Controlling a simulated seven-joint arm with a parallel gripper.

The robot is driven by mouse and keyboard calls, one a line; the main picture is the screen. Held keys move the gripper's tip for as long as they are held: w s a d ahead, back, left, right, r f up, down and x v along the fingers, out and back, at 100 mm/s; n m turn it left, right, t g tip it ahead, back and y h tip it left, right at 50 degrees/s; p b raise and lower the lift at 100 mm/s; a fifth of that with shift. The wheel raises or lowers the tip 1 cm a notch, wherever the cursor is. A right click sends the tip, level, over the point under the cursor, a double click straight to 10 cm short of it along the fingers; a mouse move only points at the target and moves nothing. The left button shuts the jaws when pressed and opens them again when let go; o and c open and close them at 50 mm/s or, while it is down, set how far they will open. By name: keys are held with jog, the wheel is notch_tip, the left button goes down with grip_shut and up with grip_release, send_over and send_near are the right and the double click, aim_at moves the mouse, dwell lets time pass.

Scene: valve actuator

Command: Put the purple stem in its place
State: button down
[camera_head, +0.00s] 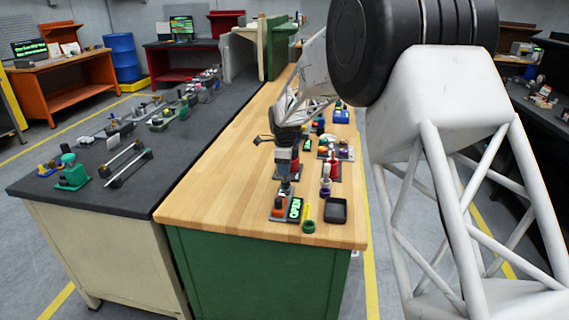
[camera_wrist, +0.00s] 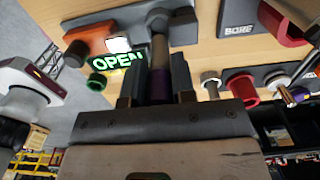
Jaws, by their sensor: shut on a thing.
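The purple stem (camera_wrist: 160,84) is upright between the fingers of my gripper (camera_wrist: 157,72) in the wrist view. A tan shaft (camera_wrist: 159,48) extends from it toward a grey fixture on the plate. I cannot tell whether the tip is inside an opening or only in front of it. In the head view my gripper (camera_head: 285,153) points down over the near fixture plate (camera_head: 277,215), which carries an orange block (camera_head: 278,204) and a lit green OPEN sign (camera_head: 294,208). The sign also shows in the wrist view (camera_wrist: 117,61). The stem is hard to make out from the head.
A red part (camera_head: 333,168) and small coloured parts stand farther back. A BORE plate (camera_wrist: 240,28) is beside my gripper. The wooden bench (camera_head: 215,190) is clear on its left.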

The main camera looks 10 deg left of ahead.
aim_at(285, 182)
jog(key=shift+f, duration=0.55)
jog(key=shift+f, duration=1.4)
dwell(1.7)
jog(key=c, duration=0.9)
grip_release()
jog(key=shift+o, duration=0.2)
jog(key=shift+r, duration=3.9)
